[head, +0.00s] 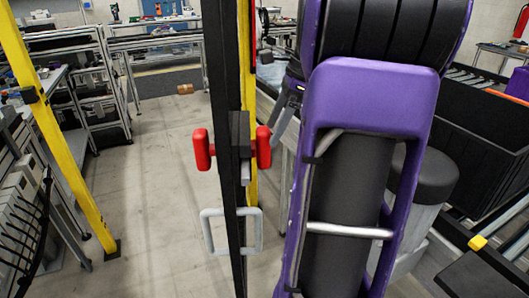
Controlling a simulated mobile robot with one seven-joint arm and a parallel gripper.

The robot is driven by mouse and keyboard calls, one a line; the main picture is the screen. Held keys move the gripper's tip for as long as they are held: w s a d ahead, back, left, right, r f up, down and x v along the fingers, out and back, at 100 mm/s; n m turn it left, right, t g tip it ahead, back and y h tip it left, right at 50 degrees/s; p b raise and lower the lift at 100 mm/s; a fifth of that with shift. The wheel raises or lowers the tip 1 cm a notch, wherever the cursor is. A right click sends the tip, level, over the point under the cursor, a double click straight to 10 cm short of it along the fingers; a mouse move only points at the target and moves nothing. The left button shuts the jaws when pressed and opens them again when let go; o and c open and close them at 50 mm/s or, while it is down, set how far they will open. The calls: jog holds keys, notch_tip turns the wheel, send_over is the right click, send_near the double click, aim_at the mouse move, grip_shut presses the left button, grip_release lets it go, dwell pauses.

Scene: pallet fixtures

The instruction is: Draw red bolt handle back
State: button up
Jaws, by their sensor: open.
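Two red grips (202,149) of the bolt handle show, one on each side of a dark upright post. The right red grip (263,147) is nearer my arm. A dark bolt block (239,135) sits on the post between them. My gripper (279,125) is just right of and slightly above the right grip, partly hidden behind my purple arm. A grey finger points down toward that grip. It is open with nothing seen in it; whether it touches the grip cannot be told.
A light grey loop pull (256,232) is on the post below the bolt. Yellow posts (66,150) stand left and behind. Shelving (85,75) is at the back left, a dark bin (478,140) at right. The floor at left centre is mostly clear.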

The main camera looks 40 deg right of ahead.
aim_at(265, 147)
jog(key=b+x, duration=0.1)
jog(key=x, duration=0.5)
jog(key=shift+w+f, duration=0.1)
jog(key=shift+f, duration=0.2)
grip_shut()
